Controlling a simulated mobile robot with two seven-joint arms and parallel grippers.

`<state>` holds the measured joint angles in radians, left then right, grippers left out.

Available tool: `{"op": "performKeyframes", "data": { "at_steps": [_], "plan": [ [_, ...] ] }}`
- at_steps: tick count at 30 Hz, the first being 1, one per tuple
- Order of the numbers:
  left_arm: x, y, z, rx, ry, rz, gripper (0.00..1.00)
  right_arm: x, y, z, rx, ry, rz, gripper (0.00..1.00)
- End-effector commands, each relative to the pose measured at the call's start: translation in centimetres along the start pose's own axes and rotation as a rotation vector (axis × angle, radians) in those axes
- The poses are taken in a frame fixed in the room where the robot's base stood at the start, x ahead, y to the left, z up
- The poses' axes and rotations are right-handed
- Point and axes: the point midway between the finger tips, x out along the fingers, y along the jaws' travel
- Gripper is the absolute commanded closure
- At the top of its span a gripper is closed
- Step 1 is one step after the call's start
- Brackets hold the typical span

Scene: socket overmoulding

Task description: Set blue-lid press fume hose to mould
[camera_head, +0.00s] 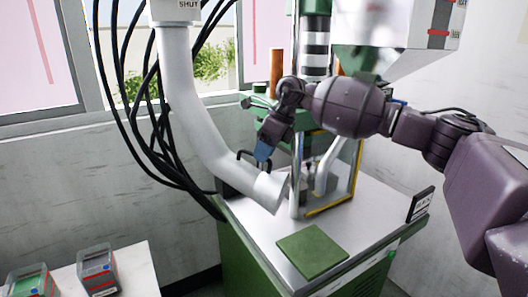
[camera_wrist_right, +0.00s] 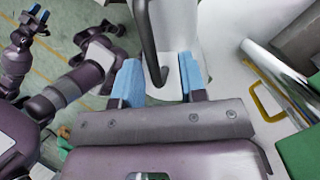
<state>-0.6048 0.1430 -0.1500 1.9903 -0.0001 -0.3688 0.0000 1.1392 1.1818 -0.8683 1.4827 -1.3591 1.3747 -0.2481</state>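The white fume hose (camera_head: 190,110) comes down from a white box marked "SHUT" (camera_head: 178,9) and bends right, its flared mouth (camera_head: 271,190) over the press table. A black handle (camera_head: 247,157) stands on the hose near the mouth. The green press (camera_head: 317,30) stands behind it; I see no blue lid on it. My right gripper (camera_head: 263,152) is at the handle. In the right wrist view its blue fingertips (camera_wrist_right: 161,80) are apart, with the black handle (camera_wrist_right: 150,50) between them and gaps showing. My left gripper (camera_wrist_right: 35,20) shows small in the wrist view, its opening unclear.
A green square pad (camera_head: 312,251) lies on the front of the press table (camera_head: 358,220). A black sign (camera_head: 420,204) stands at its right edge. Black cables (camera_head: 150,120) hang beside the hose. Two clear-sided boxes (camera_head: 98,270) (camera_head: 32,280) sit on a white table at lower left.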

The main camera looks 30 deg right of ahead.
Motion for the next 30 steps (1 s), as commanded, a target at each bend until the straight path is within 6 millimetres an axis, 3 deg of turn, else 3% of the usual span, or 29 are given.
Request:
{"op": "performKeyframes", "data": {
  "at_steps": [9,21,30],
  "plan": [
    [0.1,0.0,-0.1,0.000,0.002,0.000,0.57,-0.4,0.1,0.0,0.001,0.001,0.002,0.62],
    [0.3,0.0,-0.3,0.001,0.006,0.001,0.57,-5.8,0.0,0.0,0.000,-0.001,0.001,0.62],
    [0.3,0.1,-0.2,0.001,0.006,0.001,0.57,-7.5,0.0,0.0,0.000,0.000,0.001,0.62]
  ]
}}
